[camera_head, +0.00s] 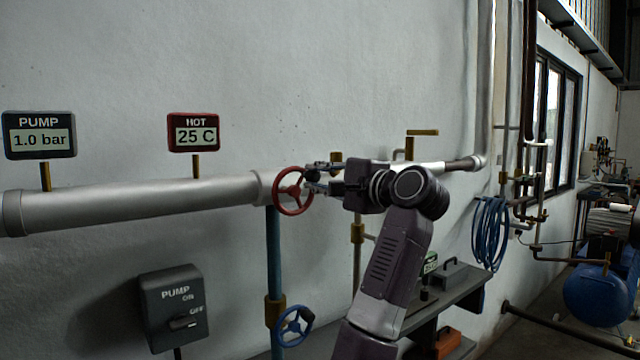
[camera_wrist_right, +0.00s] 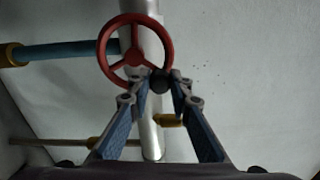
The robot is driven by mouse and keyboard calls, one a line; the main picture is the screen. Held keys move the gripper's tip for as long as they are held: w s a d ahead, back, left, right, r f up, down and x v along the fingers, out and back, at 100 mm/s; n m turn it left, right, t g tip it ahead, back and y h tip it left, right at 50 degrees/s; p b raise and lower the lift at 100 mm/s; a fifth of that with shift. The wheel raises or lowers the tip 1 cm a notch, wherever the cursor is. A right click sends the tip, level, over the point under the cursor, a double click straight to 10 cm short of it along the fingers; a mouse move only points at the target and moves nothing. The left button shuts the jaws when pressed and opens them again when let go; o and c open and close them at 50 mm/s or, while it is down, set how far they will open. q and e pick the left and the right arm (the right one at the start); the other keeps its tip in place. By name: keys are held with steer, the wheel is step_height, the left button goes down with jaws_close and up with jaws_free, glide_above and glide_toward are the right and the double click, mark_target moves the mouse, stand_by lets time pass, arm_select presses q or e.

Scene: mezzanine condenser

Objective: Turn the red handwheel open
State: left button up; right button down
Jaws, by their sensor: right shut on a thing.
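The red handwheel (camera_head: 291,190) is on the pale pipe along the wall, in the middle of the head view. It also shows in the right wrist view (camera_wrist_right: 135,57), with its spokes and a dark knob (camera_wrist_right: 160,80) at its rim. My right gripper (camera_head: 312,180) reaches it from the right. In the right wrist view its fingertips (camera_wrist_right: 162,84) are shut on the dark knob of the handwheel. The fingers partly hide the lower right of the rim there. My left gripper is in neither view.
Gauges reading PUMP 1.0 bar (camera_head: 40,136) and HOT 25 C (camera_head: 194,133) stand above the pipe (camera_head: 130,197). A pump switch box (camera_head: 172,308) is below left. A blue handwheel (camera_head: 294,326) is below the red one. A bench (camera_head: 470,292) stands right of my arm.

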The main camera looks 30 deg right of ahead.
mark_target(283, 181)
steer(key=n, duration=0.1)
steer(key=a+n, duration=0.1)
steer(key=n, duration=0.2)
steer(key=shift+a+r+n, duration=0.15)
steer(key=shift+a+n, duration=0.15)
steer(key=shift+n, duration=0.1)
steer(key=n, duration=0.1)
steer(key=a+n, duration=0.1)
steer(key=n, duration=0.1)
steer(key=shift+s+a+n, duration=0.1)
steer(key=shift+a+n, duration=0.1)
steer(key=shift+n, duration=0.1)
steer(key=n, duration=0.1)
steer(key=a+n, duration=0.1)
steer(key=n, duration=0.2)
steer(key=shift+a+f, duration=0.25)
steer(key=shift+s+a+f+n, duration=0.1)
steer(key=shift+a+f+n, duration=0.15)
steer(key=shift+n, duration=0.65)
steer(key=shift+a+f+n, duration=0.15)
steer(key=shift+a+n, duration=0.15)
steer(key=shift+n, duration=0.6)
steer(key=c, duration=2.1)
jaws_free()
steer(key=o, duration=0.3)
steer(key=shift+r, duration=0.1)
steer(key=shift+o, duration=0.2)
steer(key=shift+s, duration=0.15)
